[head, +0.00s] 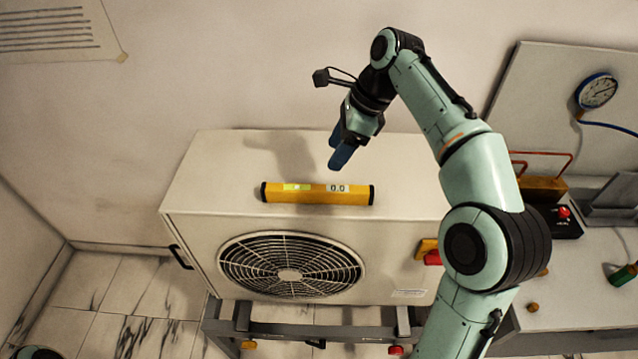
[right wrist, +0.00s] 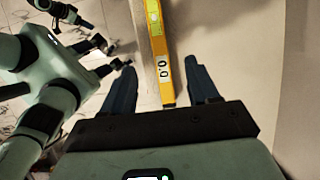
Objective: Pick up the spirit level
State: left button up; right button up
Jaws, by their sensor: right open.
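The spirit level (head: 318,194) is a yellow bar with black end caps, a greenish window and a display reading 0.0. It lies flat on top of the white fan unit (head: 400,170), near its front edge. My right gripper (head: 341,152) is above and behind the level in the head view, open and empty. In the right wrist view the level (right wrist: 160,50) runs lengthwise, its near end between the two dark fingers (right wrist: 162,88) in the picture. My left arm shows at the left of that view; its jaw state is unclear.
The fan unit stands on a grey frame (head: 270,328) before a pale wall. At right, a bench (head: 575,285) holds a green cylinder (head: 622,275) and other items; a round gauge (head: 597,91) is on the panel behind. The unit's top around the level is clear.

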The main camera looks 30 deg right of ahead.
jog(key=b, duration=0.1)
send_over(318, 188)
jog(key=s+d, duration=0.1)
notch_tip(318, 188, down, 7)
jog(key=shift+s+d+r, duration=0.1)
jog(key=shift+r, duration=0.05)
jog(key=shift+w+f+b, duration=0.2)
jog(key=shift+f+b, duration=0.1)
jog(key=shift+f, duration=0.2)
jog(key=x, duration=0.4)
jog(key=shift+f+b, duration=0.3)
jog(key=shift+b, duration=0.1)
pick_arm(q)
jog(key=shift+g, duration=0.3)
jog(key=s+f, duration=0.1)
jog(key=s, duration=0.1)
jog(key=s+f, duration=0.2)
jog(key=shift+a+f, duration=0.1)
jog(key=shift+f, duration=0.05)
pick_arm(e)
grip_shut()
